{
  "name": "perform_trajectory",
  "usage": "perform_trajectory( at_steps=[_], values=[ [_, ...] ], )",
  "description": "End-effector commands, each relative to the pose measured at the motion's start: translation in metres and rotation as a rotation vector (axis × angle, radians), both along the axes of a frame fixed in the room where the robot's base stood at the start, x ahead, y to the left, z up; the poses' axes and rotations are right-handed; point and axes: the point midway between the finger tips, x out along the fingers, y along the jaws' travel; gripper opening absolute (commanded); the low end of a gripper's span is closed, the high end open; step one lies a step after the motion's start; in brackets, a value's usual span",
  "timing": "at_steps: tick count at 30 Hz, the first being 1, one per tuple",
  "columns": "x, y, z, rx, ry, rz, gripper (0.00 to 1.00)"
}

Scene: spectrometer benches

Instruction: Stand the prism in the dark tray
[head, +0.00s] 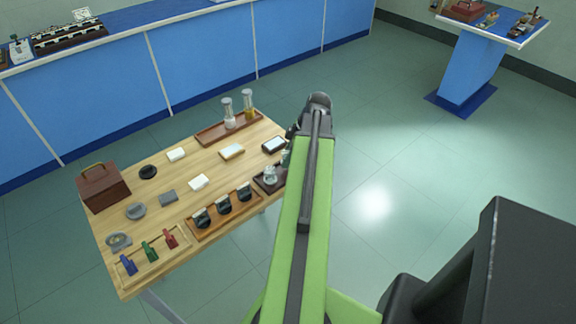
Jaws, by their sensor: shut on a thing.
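The small dark tray (260,187) is at the right front of the wooden table, its right side hidden behind my green arm. A clear glass piece (270,173) shows in it; I cannot tell its exact shape. My gripper (288,148) is mostly hidden behind the arm, above the table's right edge close to the tray. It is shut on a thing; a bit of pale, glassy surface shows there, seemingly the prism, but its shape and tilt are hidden. I cannot tell whether it touches the tray.
A white-faced box (273,145) and a rack with two glass cylinders (230,130) stand behind. A brown case (102,187) is far left. Floor right of the table is clear.

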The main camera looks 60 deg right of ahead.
Motion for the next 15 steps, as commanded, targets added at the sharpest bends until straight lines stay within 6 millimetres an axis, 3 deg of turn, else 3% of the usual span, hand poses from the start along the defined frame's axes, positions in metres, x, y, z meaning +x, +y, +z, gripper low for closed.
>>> perform_trajectory(
  at_steps=[1,4,15],
  values=[
    [0.0,0.0,-0.018,0.0,0.0,0.0,0.01],
    [0.0,0.0,-0.034,0.0,0.0,0.0,0.01],
    [-0.001,0.0,-0.034,0.0,0.0,-0.001,0.01]
  ],
)
